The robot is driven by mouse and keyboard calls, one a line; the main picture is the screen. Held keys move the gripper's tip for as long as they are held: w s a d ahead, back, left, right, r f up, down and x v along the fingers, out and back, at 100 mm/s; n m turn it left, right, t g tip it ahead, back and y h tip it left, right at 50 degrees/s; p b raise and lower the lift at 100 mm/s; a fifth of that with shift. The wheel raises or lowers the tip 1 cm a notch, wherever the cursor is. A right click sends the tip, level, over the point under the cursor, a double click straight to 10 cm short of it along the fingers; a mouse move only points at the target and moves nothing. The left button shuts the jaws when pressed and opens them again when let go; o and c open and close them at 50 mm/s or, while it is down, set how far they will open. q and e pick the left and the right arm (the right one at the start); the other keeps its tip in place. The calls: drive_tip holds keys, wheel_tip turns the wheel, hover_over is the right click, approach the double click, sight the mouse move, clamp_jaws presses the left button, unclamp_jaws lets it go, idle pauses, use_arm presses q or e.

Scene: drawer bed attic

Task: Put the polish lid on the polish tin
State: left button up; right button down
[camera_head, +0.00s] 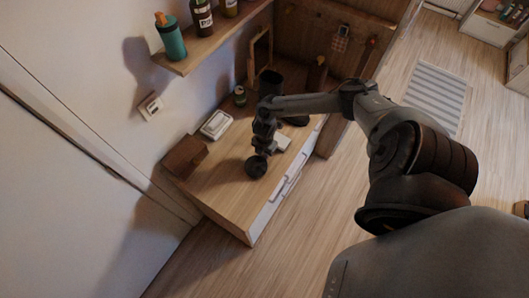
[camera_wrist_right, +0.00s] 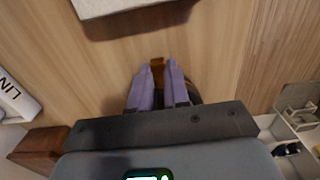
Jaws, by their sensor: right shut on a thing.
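My right gripper (camera_head: 262,146) points down over the wooden top of the drawer unit. In the right wrist view its purple fingers (camera_wrist_right: 159,82) are closed around a small brown piece (camera_wrist_right: 158,66), which looks like the knob of the polish lid. A dark curved edge (camera_wrist_right: 194,94) shows just behind the fingers. In the head view a dark round shape (camera_head: 256,166) sits right below the gripper. I cannot tell whether it is the lid alone or the lid over the polish tin. I cannot make out the tin separately. My left gripper is out of view.
On the drawer top (camera_head: 233,192) are a brown box (camera_head: 184,157), a white box (camera_head: 216,124), a pale flat thing (camera_head: 283,142), a green can (camera_head: 240,96) and a black cup (camera_head: 270,80). A bottle shelf (camera_head: 205,47) is above. The front end of the top is clear.

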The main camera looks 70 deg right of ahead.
idle(0.3)
drive_tip(key=c, duration=1)
unclamp_jaws()
drive_tip(key=shift+r, duration=0.1)
